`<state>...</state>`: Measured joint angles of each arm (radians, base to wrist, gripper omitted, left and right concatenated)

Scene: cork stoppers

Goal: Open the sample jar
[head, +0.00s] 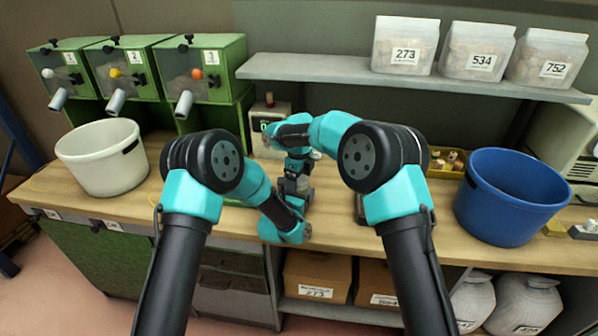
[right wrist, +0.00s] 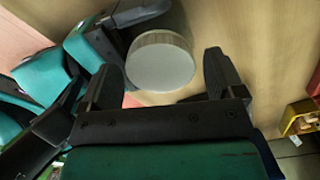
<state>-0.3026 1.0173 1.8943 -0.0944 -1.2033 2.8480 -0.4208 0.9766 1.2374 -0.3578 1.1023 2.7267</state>
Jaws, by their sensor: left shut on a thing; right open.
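The sample jar shows in the right wrist view as a round pale grey lid (right wrist: 160,66) with a ribbed rim, seen from above. My left gripper (right wrist: 130,24) is shut on the jar at its upper left in that view. My right gripper (right wrist: 163,75) is open, its two fingers on either side of the lid, with gaps visible between fingers and lid. In the head view both grippers meet at the middle of the bench, the right gripper (head: 298,168) above the left gripper (head: 297,190). There the jar is mostly hidden by them.
A white bucket (head: 100,165) stands left and a blue bucket (head: 508,195) right. A yellow tray of corks (head: 447,162) lies behind. Green dispensers (head: 135,70) and a small device (head: 270,112) stand at the back. A shelf (head: 330,72) holds bags above.

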